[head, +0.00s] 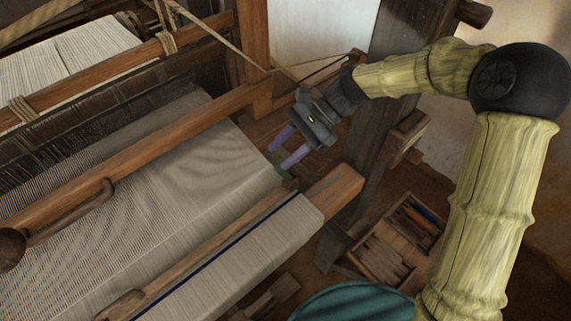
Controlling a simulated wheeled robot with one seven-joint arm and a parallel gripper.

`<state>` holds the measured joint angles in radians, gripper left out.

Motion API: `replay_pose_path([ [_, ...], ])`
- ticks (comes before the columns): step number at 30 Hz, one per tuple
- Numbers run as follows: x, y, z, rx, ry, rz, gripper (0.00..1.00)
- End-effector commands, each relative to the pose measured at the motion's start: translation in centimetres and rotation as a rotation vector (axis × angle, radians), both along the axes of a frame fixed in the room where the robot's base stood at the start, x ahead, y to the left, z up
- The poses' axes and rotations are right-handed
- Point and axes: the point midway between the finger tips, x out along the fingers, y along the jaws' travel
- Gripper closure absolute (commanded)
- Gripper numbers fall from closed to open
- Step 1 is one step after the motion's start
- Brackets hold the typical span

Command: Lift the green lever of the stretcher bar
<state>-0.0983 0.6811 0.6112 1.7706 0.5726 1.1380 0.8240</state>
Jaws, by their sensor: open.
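The stretcher bar (215,248) is a narrow wooden bar lying slantwise across the woven cloth near its front edge.
The cloth beam's wooden end (335,190) juts out right of the cloth. A dark upright post (375,130) stands behind my gripper. A wooden beam (150,150) with a curved handle crosses the cloth. A compartment tray (385,245) and a teal round thing (350,302) lie lower right.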

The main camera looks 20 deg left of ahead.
Motion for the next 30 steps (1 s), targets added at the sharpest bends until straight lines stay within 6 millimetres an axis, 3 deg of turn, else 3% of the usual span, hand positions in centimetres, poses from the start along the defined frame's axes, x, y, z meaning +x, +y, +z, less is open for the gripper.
replay_pose_path([
  [6,0.0,0.0,2.2,0.001,0.0,-0.001,0.6],
  [14,0.0,0.0,2.4,0.001,0.001,0.0,0.6],
  [20,0.3,-1.0,1.6,-0.015,-0.043,-0.001,0.97],
  [23,0.7,-3.0,0.2,-0.044,-0.131,0.001,1.0],
  [26,1.4,-6.4,-1.8,-0.09,-0.265,0.015,1.0],
  [30,2.4,-13.5,-4.4,-0.178,-0.503,0.067,1.0],
])
